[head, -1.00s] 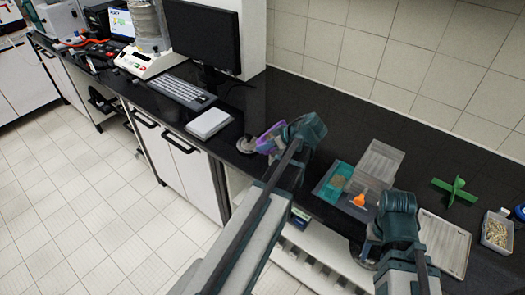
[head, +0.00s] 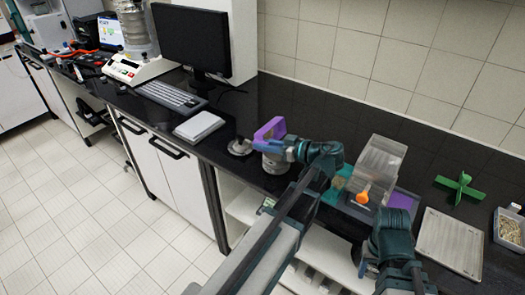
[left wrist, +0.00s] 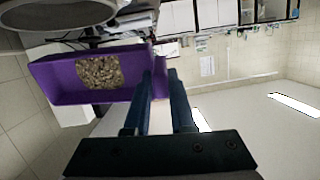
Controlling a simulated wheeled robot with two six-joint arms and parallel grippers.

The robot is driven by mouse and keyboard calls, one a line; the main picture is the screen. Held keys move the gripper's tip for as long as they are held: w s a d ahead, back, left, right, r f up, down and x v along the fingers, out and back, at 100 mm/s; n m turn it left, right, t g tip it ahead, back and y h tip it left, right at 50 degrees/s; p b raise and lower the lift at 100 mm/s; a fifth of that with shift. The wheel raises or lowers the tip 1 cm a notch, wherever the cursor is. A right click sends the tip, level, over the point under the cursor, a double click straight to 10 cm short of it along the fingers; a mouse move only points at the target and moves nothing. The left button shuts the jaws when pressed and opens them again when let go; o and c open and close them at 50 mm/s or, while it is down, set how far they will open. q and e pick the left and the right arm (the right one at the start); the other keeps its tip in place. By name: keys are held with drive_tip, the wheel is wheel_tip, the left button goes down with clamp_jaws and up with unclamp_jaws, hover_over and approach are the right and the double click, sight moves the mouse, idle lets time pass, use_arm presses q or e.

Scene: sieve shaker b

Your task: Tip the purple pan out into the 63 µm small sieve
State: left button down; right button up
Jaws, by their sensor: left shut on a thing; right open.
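The purple pan (head: 270,129) is tilted above the counter. In the left wrist view the pan (left wrist: 60,82) still holds a patch of grey-brown grains. My left gripper (head: 262,147) is shut on the pan's edge; its fingers also show in the left wrist view (left wrist: 158,100). A round metal sieve-like vessel (head: 273,165) stands just below the pan, partly hidden by the gripper; its label cannot be read. A round grey rim (left wrist: 55,12) shows at the top left of the left wrist view. My right gripper (head: 366,266) is open and empty near the counter's front edge.
A round metal piece (head: 239,148) lies left of the pan. A clear box (head: 380,160), an orange scoop (head: 363,194), a green cross (head: 459,188), a flat grey tray (head: 450,242) and a tub of grains (head: 510,228) stand to the right.

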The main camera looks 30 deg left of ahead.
use_arm(q)
drive_tip(key=shift+d+f+y+b, duration=0.2)
drive_tip(key=shift+d+y+b, duration=0.3)
drive_tip(key=shift+y+b, duration=1.15)
drive_tip(key=shift+d+f+y+b, duration=0.15)
drive_tip(key=shift+d+y+b, duration=0.35)
drive_tip(key=shift+b, duration=2.15)
drive_tip(key=shift+d+r+y+b, duration=0.2)
drive_tip(key=shift+y+b, duration=0.45)
drive_tip(key=shift+b, duration=0.3)
wheel_tip(320, 180, up, 3)
drive_tip(key=h+p, duration=0.9)
drive_tip(key=p, duration=1.1)
drive_tip(key=h+p, duration=0.3)
drive_tip(key=p, duration=0.1)
drive_tip(key=r+h+p, duration=0.1)
drive_tip(key=h+p, duration=0.2)
drive_tip(key=p, duration=0.1)
drive_tip(key=r+h+p, duration=0.1)
drive_tip(key=h+p, duration=0.2)
drive_tip(key=p, duration=0.1)
drive_tip(key=shift+a, duration=0.15)
drive_tip(key=shift+h+p, duration=0.35)
drive_tip(key=shift+h, duration=1.15)
